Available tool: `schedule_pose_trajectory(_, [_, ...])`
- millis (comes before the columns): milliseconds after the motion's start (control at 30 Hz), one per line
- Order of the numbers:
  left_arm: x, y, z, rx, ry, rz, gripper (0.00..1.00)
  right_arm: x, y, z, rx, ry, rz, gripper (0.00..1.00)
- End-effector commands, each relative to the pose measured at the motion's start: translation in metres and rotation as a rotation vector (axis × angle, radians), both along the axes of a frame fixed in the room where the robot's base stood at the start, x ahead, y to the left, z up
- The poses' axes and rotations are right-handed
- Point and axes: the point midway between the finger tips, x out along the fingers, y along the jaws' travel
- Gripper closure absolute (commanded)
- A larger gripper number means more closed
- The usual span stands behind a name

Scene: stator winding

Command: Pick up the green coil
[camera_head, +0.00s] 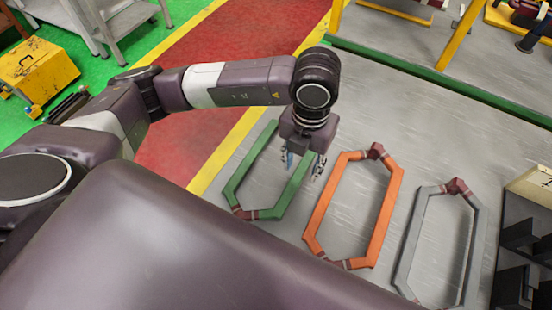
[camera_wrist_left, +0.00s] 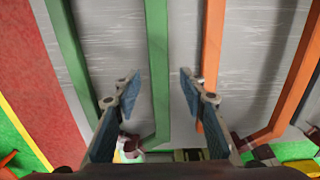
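The green coil (camera_head: 245,162) is a long open frame lying flat on the grey floor, leftmost of three coils. In the left wrist view its bar (camera_wrist_left: 157,40) runs between my two finger pads, with its other long side to the left. My left gripper (camera_head: 303,164) is above the coil's right long side, pointing down, and hides part of it. In the left wrist view the left gripper (camera_wrist_left: 160,82) is open, with nothing held and a gap on each side of the bar. My right gripper is not in view.
An orange coil (camera_head: 384,215) lies just right of the green one, close to my gripper. A grey coil (camera_head: 407,250) lies further right. A dark rack (camera_head: 517,240) stands at the right edge. A yellow floor line (camera_head: 217,165) borders the red walkway (camera_head: 190,150).

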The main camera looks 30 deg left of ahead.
Motion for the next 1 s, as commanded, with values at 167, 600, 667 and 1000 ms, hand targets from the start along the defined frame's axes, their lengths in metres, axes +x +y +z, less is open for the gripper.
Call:
schedule_pose_trajectory(167, [-0.001,0.001,-0.022,0.001,0.003,0.002,0.62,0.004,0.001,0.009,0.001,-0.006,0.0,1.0])
schedule_pose_trajectory(600, [-0.001,0.0,-0.028,-0.002,0.001,0.0,0.77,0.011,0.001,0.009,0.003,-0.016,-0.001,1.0])
schedule_pose_trajectory(667, [-0.001,0.0,-0.028,-0.002,0.001,0.0,0.84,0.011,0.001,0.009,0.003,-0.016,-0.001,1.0])
schedule_pose_trajectory(1000, [-0.001,0.0,-0.028,-0.002,0.001,0.0,1.0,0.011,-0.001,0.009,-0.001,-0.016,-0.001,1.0])
